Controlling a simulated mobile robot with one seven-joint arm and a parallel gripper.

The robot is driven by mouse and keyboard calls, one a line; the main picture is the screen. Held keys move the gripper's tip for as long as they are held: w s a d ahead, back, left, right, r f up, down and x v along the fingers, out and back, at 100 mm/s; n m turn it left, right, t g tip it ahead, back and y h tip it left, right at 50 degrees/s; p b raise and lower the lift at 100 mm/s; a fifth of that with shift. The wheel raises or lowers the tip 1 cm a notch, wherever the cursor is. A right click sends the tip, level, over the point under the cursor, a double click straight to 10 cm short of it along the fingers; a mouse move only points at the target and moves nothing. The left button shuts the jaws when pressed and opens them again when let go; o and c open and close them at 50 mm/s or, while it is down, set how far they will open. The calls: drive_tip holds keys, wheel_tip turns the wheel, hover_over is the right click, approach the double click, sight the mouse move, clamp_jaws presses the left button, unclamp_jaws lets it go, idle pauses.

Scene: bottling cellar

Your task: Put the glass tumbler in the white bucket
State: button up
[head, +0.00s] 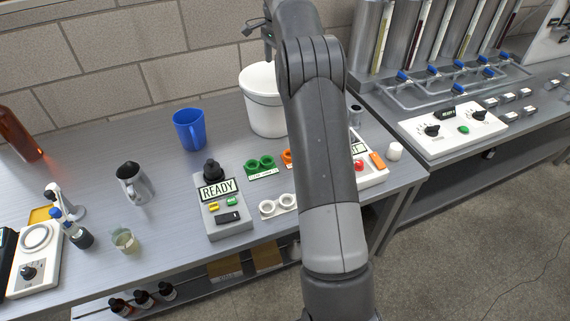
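A small clear glass (124,240), which looks like the glass tumbler, stands at the front left of the grey bench. Its lower part looks yellowish-green. The white bucket (262,108) stands upright at the back of the bench, against the wall side. My arm covers its right part, and I cannot tell whether its pale top is open or lidded. My arm rises through the middle of the view and bends at the top edge. My gripper cannot be made out; it is hidden or out of frame, well away from the glass.
A blue mug (189,130) and a metal jug (135,184) stand between glass and bucket. A READY control box (222,207), green rings (261,166) and white rings (277,205) lie in front. A brown bottle (20,140) stands far left.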

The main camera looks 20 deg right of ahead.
drive_tip(key=s+a+r+n+t, duration=0.1)
drive_tip(key=s+a+r+n, duration=0.25)
drive_tip(key=s, duration=0.45)
drive_tip(key=s+a+r+n+t, duration=0.1)
drive_tip(key=s+a+r+n, duration=0.1)
drive_tip(key=s+a+r, duration=0.45)
drive_tip(key=s+a+r+n+t, duration=0.1)
drive_tip(key=s+r+n, duration=0.15)
drive_tip(key=s, duration=0.65)
drive_tip(key=s+a+f+n, duration=0.1)
drive_tip(key=s+f+n, duration=0.1)
drive_tip(key=s, duration=0.5)
drive_tip(key=s+a+f+n+t, duration=0.1)
drive_tip(key=s+a+f+n, duration=0.1)
drive_tip(key=s+f, duration=0.3)
drive_tip(key=s+a+f+n, duration=0.2)
drive_tip(key=s+f+n, duration=0.1)
drive_tip(key=s, duration=0.8)
drive_tip(key=shift+s+a+f+t, duration=0.15)
drive_tip(key=shift+s+a+t, duration=0.1)
drive_tip(key=shift+t, duration=0.15)
